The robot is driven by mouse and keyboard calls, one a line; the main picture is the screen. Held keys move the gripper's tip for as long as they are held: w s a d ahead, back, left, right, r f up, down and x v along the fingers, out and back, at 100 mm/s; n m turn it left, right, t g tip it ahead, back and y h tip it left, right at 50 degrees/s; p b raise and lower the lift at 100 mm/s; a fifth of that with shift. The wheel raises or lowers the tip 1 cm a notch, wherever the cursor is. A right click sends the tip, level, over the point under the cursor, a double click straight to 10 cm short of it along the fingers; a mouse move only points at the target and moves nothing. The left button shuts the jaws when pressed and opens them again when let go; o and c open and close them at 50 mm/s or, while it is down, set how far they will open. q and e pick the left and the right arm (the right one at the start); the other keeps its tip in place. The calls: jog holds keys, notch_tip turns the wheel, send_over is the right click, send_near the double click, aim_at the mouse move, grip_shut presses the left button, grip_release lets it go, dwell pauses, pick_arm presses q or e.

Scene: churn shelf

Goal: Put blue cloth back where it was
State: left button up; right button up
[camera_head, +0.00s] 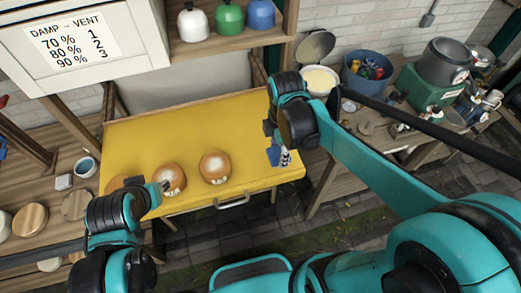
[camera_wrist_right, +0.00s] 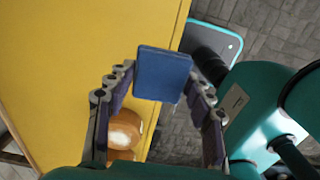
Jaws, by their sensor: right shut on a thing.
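The blue cloth (camera_wrist_right: 162,75) is a flat, folded blue square held between the fingertips of my right gripper (camera_wrist_right: 158,82). In the head view the cloth (camera_head: 273,155) shows small and partly hidden below my right gripper (camera_head: 281,148). It is held at the right end of the yellow table (camera_head: 240,130), in the air near the table's edge. My left gripper (camera_head: 160,188) is at the table's front left, close to a round brown loaf-like thing (camera_head: 170,178). Its fingers are too small to read.
Two more brown rounds sit on the table, one at the middle (camera_head: 214,167) and one partly hidden at left. A wooden bench at right holds a white-filled pot (camera_head: 320,81) and a blue bucket (camera_head: 367,72). A shelf above holds coloured canisters (camera_head: 230,20). Much of the tabletop is clear.

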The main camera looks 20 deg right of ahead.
jog(key=b, duration=0.1)
send_over(261, 158)
notch_tip(261, 158, down, 4)
jog(key=shift+f, duration=0.15)
notch_tip(261, 158, down, 4)
jog(key=shift+w+f+b, duration=0.1)
jog(key=shift+b, duration=0.45)
jog(key=o, duration=1.2)
